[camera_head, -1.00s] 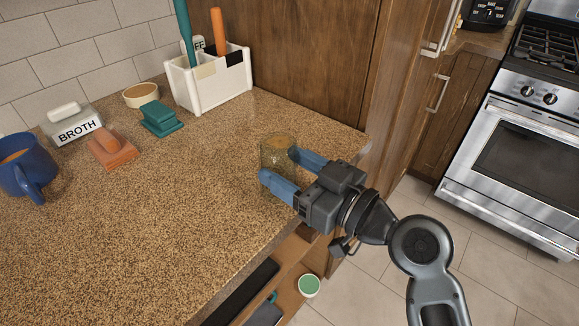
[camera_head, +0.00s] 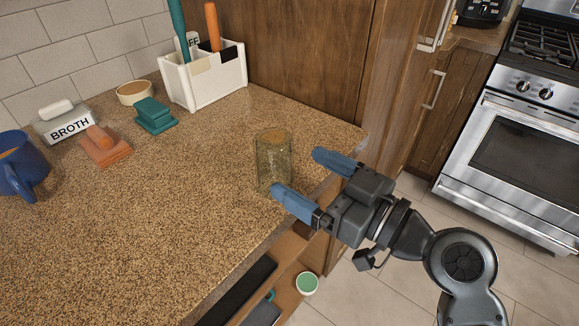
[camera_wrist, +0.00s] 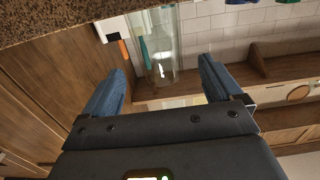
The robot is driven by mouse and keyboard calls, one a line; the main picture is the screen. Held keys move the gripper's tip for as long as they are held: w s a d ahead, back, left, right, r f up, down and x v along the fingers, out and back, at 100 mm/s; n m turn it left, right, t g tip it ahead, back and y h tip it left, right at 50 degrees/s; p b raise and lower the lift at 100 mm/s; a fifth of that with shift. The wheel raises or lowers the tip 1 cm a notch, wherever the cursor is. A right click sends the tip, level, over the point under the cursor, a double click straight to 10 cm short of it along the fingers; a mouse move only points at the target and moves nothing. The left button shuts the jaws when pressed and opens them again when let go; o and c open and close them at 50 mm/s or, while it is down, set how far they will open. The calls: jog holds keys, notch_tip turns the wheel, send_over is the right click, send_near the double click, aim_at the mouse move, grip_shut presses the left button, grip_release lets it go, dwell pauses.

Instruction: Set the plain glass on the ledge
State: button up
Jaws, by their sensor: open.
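The plain glass (camera_head: 274,160), clear and slightly greenish, stands upright on the speckled brown counter (camera_head: 190,215), close to its right edge. My gripper (camera_head: 296,171) is open and empty just to the right of the glass, over the counter's edge. Its blue fingers point toward the glass; the near fingertip overlaps the glass's lower edge in the head view, and I cannot tell whether it touches. In the wrist view the glass (camera_wrist: 160,45) shows beyond and between the two open fingers (camera_wrist: 162,68). I cannot tell for certain which surface is called the ledge.
A white utensil holder (camera_head: 206,80), beige bowl (camera_head: 135,93), teal block (camera_head: 154,116), orange block (camera_head: 105,147), BROTH container (camera_head: 64,124) and blue mug (camera_head: 20,168) stand farther left. A wooden cabinet panel (camera_head: 310,50) rises behind. A green-topped cup (camera_head: 307,283) sits below the counter.

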jog(key=b+v, duration=0.1)
jog(key=v, duration=0.6)
jog(key=shift+s, duration=0.15)
jog(key=shift+d, duration=0.15)
jog(key=s+d+f+m+t+h, duration=0.3)
jog(key=s+d+f+m+h, duration=0.65)
jog(key=f, duration=0.45)
jog(key=s+d+h, duration=0.3)
jog(key=s+d, duration=0.2)
jog(key=s, duration=0.6)
jog(key=s+r+h, duration=0.1)
jog(key=s+r, duration=0.1)
jog(key=s, duration=0.2)
jog(key=s+a+r, duration=0.1)
jog(key=s+r, duration=0.1)
jog(key=s, duration=0.3)
jog(key=shift+s+r+m+t+h, duration=0.2)
jog(key=shift+r+m+t+h, duration=0.15)
jog(key=shift+m+t, duration=0.1)
